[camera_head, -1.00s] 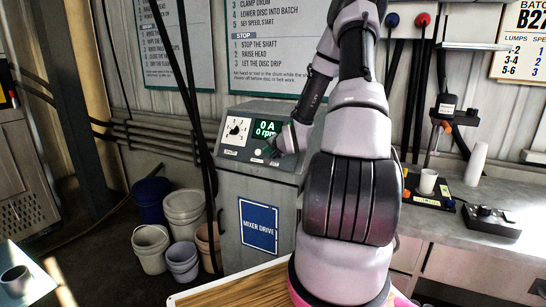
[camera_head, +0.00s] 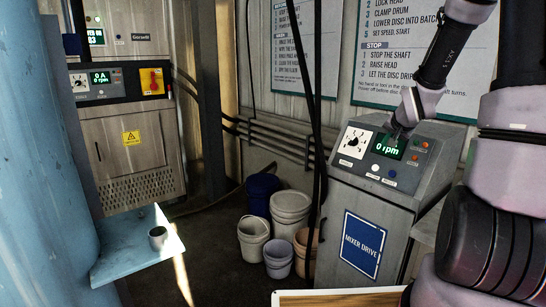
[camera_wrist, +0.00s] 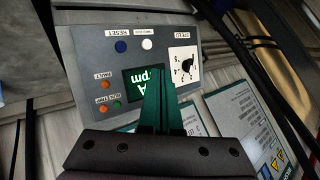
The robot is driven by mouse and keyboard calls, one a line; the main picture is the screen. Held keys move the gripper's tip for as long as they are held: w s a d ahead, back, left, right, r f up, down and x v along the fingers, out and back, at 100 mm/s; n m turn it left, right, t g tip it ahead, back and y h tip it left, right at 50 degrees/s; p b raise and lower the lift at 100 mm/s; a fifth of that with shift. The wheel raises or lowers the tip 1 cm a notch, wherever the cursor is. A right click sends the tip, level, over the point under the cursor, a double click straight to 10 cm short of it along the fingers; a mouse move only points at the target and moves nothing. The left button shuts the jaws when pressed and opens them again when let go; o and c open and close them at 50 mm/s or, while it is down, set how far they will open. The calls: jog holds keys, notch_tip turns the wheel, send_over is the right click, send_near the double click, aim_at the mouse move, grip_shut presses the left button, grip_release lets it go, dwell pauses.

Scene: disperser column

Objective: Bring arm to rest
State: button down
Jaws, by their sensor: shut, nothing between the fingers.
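My arm reaches from the right of the head view toward the grey mixer drive console (camera_head: 400,185). My gripper (camera_head: 394,130) is just in front of the console's sloped panel and partly covers its green display (camera_head: 388,146). In the wrist view, my gripper's two dark green fingers (camera_wrist: 160,88) are together and empty, over the display (camera_wrist: 137,82). The panel's speed knob (camera_wrist: 187,66), a blue button (camera_wrist: 121,46) and a white button (camera_wrist: 147,44) are clear of the fingers. Whether the fingertips touch the panel cannot be told.
Several buckets (camera_head: 290,208) stand on the floor left of the console. A grey cabinet (camera_head: 140,130) with a red switch is at the back left. A small blue shelf (camera_head: 130,250) holds a cup (camera_head: 158,238). A large blue column (camera_head: 35,180) fills the left edge. Dark cables hang beside the console.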

jog(key=s+a+r+n+g+y, duration=0.1)
jog(key=s+a+r, duration=0.3)
jog(key=s, duration=0.5)
jog(key=s+a+r+n+y, duration=0.1)
jog(key=s+a+r, duration=0.4)
jog(key=s, duration=0.5)
jog(key=s+a+r+n+g+y, duration=0.1)
jog(key=s+a+r, duration=0.3)
jog(key=s+r, duration=0.4)
jog(key=shift+s+a+r+n+g, duration=0.25)
jog(key=shift+s+n, duration=0.45)
jog(key=shift+s, duration=0.5)
